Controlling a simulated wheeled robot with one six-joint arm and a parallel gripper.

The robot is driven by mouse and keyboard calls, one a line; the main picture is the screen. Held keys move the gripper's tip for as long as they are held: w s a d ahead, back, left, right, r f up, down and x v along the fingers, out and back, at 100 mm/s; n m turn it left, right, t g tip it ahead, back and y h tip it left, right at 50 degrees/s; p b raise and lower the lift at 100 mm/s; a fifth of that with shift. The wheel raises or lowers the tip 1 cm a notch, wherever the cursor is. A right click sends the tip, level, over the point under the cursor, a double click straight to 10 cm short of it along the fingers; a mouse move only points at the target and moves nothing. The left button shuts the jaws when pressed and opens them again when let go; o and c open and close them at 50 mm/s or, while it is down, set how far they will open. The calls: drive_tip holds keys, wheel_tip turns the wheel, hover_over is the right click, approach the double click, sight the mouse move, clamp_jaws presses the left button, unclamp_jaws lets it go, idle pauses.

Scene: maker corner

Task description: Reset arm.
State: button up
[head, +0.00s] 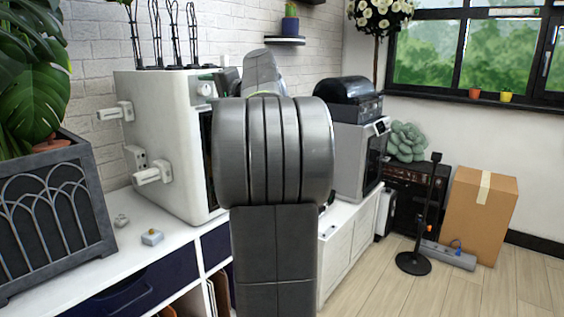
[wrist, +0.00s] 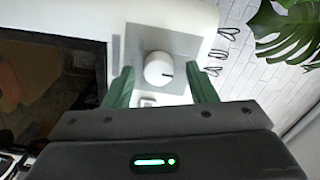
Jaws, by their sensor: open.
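My arm (head: 275,150) rises in the middle of the head view and hides part of the white machine (head: 165,140) behind it. My gripper (wrist: 160,92) shows in the wrist view with its two green fingers apart and nothing held between them. A round white knob (wrist: 158,69) on a grey panel (wrist: 125,50) of the machine appears between the fingers. I cannot tell how far the fingertips are from the knob. The knob also shows in the head view (head: 206,89), just left of my arm. The gripper's fingers are hidden in the head view.
A planter (head: 50,210) stands on the white counter (head: 130,262) at left, near two small objects. A grey-white machine (head: 352,160) with a black top stands right of my arm. A cardboard box (head: 478,215) and a black stand (head: 413,263) are on the floor. Open floor lies at lower right.

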drive_tip(key=m+p, duration=0.5)
drive_tip(key=shift+r, duration=0.1)
drive_tip(key=m+p, duration=0.4)
drive_tip(key=p, duration=0.1)
drive_tip(key=m+p, duration=0.6)
drive_tip(key=p, duration=0.3)
drive_tip(key=shift+m, duration=0.4)
drive_tip(key=shift+m+p, duration=0.8)
drive_tip(key=shift+p, duration=0.25)
drive_tip(key=shift+f+m+p, duration=0.2)
drive_tip(key=shift+m+p, duration=0.1)
drive_tip(key=shift+p, duration=0.05)
drive_tip(key=shift+f, duration=0.1)
